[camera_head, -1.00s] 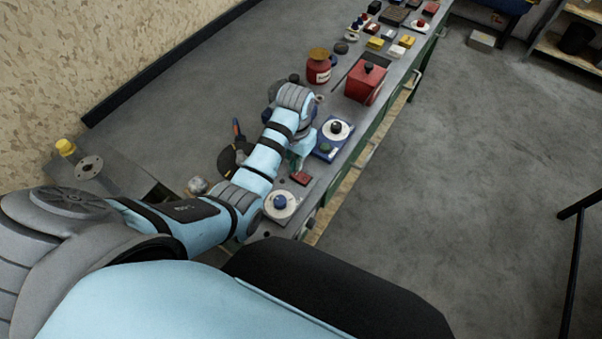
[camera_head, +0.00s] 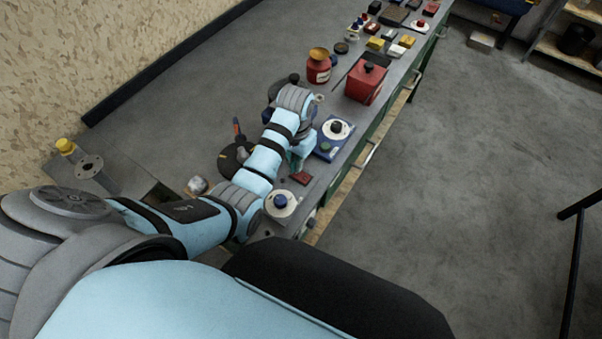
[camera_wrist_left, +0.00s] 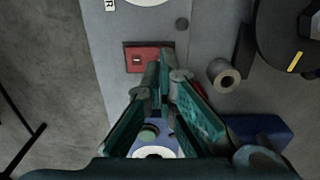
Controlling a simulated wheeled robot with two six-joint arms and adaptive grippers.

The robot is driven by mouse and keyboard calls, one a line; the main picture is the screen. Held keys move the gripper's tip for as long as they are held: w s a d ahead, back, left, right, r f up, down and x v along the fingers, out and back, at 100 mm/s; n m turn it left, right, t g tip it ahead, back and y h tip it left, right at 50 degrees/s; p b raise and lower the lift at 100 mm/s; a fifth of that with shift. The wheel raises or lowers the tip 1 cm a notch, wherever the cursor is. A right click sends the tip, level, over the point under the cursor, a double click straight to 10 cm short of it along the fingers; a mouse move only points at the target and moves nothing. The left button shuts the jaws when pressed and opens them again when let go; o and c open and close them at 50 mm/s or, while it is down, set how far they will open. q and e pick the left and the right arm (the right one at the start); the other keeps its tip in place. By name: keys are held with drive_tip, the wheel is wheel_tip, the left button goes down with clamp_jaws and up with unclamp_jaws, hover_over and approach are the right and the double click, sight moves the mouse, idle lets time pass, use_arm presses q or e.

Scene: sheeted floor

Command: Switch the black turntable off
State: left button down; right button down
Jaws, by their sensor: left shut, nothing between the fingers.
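A blue-based unit (camera_head: 325,151) with a white disc (camera_head: 346,127) and a black knob (camera_head: 336,127) stands on the bench; I take it for the black turntable. It has a green button (camera_head: 325,146), which also shows in the left wrist view (camera_wrist_left: 148,132), low between the finger links. My left gripper (camera_head: 297,163) points down beside the unit's near left side. In the left wrist view its fingers (camera_wrist_left: 164,82) are together and empty, with the tips near a red block (camera_wrist_left: 148,58). My arm hides part of the bench around it. My right gripper is out of view.
Another white disc with a blue knob (camera_head: 281,202) stands nearer me. A round black thing (camera_head: 232,161) lies left of the gripper. A red box (camera_head: 367,84) and red jar (camera_head: 319,68) stand further along. Open floor (camera_head: 480,190) lies right of the bench.

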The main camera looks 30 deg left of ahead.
use_arm(q)
drive_tip(key=shift+f+b, duration=0.45)
drive_tip(key=shift+f, duration=0.6)
idle(0.4)
wheel_tip(320, 180, up, 2)
drive_tip(key=shift+r+p, duration=0.25)
drive_tip(key=shift+p, duration=0.95)
drive_tip(key=shift+r, duration=2.25)
